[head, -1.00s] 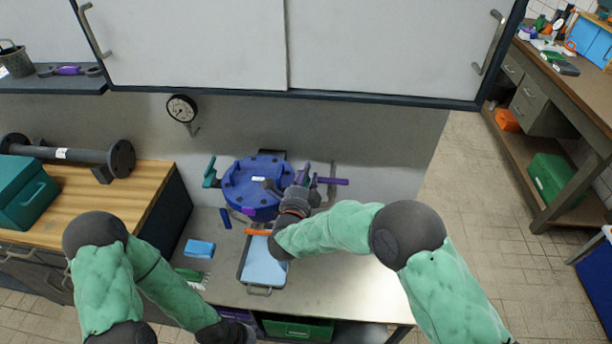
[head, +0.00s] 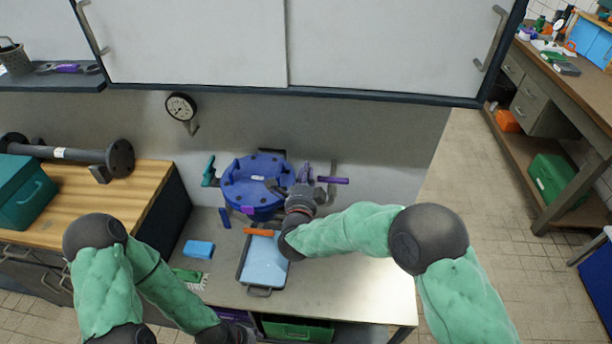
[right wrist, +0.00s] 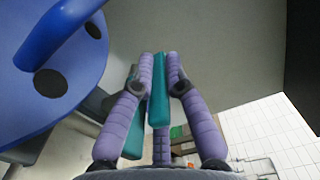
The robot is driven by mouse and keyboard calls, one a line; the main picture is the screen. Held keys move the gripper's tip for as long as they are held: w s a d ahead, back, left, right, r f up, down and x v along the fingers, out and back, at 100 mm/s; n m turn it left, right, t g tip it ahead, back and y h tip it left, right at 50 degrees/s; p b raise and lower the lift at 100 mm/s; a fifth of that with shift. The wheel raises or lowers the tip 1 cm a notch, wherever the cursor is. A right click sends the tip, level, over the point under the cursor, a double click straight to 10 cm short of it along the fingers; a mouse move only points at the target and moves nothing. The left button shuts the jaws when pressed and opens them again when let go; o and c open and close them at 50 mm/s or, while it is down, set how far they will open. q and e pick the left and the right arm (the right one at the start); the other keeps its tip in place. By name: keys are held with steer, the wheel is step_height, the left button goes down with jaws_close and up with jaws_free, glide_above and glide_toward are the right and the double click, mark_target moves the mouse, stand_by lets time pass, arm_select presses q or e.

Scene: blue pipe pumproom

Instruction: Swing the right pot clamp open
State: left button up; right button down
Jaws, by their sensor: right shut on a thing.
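The blue round pot (head: 240,196) stands on the grey bench against the back wall, and its lid edge fills the left of the right wrist view (right wrist: 75,85). A teal clamp (head: 208,170) stands upright at its left side. My right gripper (head: 313,180) is at the pot's right side. In the right wrist view its purple fingers are shut on a teal bar (right wrist: 158,98), the handle of the right pot clamp. My gripper hides most of this clamp in the head view. My left arm hangs low at the front, with its gripper out of view.
A light blue tray (head: 264,285) with an orange item (head: 262,232) lies before the pot. A blue block (head: 199,249) and a green-and-white brush (head: 188,277) lie left of it. A cabinet (head: 200,45) overhangs the bench. The bench's right part is clear.

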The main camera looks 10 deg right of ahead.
steer(key=shift+f, duration=0.1)
steer(key=c, duration=1.2)
jaws_free()
steer(key=shift+c, duration=0.2)
steer(key=v, duration=1.2)
